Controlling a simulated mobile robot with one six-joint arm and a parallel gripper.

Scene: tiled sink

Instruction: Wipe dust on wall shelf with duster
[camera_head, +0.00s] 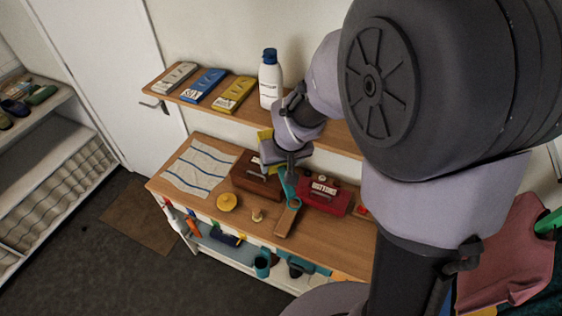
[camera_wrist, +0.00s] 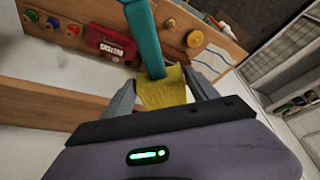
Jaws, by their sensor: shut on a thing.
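The wall shelf (camera_head: 330,131) is a wooden board on the white wall; its edge shows at the left in the wrist view (camera_wrist: 50,105). My gripper (camera_head: 289,166) is in front of the shelf edge, above the lower bench. In the wrist view my gripper (camera_wrist: 163,95) is shut on the duster. The duster (camera_wrist: 143,38) has a long teal part running away from me and a yellow part (camera_wrist: 163,88) between my fingers. In the head view its teal part (camera_head: 288,184) points down toward the bench. I cannot make out dust on the shelf.
The bench (camera_head: 165,187) below holds a striped cloth (camera_head: 199,167), brown box (camera_head: 253,181), red box (camera_head: 323,195) and yellow disc (camera_head: 227,201). My arm hides the shelf's right part.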

